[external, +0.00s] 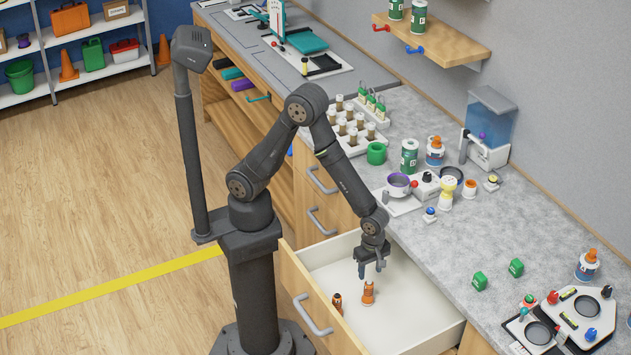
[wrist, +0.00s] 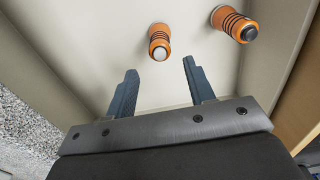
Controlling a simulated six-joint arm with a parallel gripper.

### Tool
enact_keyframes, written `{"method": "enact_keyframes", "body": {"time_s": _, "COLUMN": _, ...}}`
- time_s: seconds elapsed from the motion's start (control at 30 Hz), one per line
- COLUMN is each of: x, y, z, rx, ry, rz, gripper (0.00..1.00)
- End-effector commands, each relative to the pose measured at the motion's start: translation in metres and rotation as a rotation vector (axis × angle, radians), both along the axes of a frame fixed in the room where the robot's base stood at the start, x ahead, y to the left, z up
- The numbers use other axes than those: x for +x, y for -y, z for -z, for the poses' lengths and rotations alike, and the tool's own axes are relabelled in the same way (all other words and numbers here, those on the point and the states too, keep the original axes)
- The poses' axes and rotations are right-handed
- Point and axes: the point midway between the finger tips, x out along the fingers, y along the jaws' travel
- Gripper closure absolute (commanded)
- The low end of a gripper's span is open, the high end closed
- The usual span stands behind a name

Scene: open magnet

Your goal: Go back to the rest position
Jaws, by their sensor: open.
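My gripper (external: 372,268) hangs pointing down over the open drawer (external: 410,310). In the wrist view its two fingers (wrist: 158,82) are apart with nothing between them. One orange piece (external: 368,293) stands just below my gripper and shows ahead of the fingertips in the wrist view (wrist: 159,42). The other orange piece (external: 337,301) is near the drawer front, and is at upper right in the wrist view (wrist: 235,24). Neither is held.
The grey counter (external: 450,245) runs beside the drawer, with a purple-rimmed pot (external: 398,184), two green blocks (external: 480,281) and a control panel (external: 570,318) on it. A wooden shelf (external: 435,40) juts from the wall. The floor at left (external: 100,190) is clear.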

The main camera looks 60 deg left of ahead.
Motion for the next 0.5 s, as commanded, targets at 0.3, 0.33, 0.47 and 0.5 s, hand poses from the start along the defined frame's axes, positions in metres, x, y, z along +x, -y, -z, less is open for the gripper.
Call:
{"method": "enact_keyframes", "body": {"time_s": 0.3, "x": -0.001, "y": -0.001, "z": 0.052, "rx": 0.003, "ry": -0.002, "rz": 0.0, "gripper": 0.51}}
{"method": "enact_keyframes", "body": {"time_s": 0.33, "x": -0.001, "y": -0.001, "z": 0.057, "rx": 0.004, "ry": -0.002, "rz": 0.0, "gripper": 0.51}}
{"method": "enact_keyframes", "body": {"time_s": 0.47, "x": 0.0, "y": 0.0, "z": 0.077, "rx": 0.003, "ry": -0.002, "rz": 0.0, "gripper": 0.51}}
{"method": "enact_keyframes", "body": {"time_s": 0.5, "x": 0.0, "y": -0.001, "z": 0.083, "rx": 0.003, "ry": -0.002, "rz": 0.0, "gripper": 0.51}}
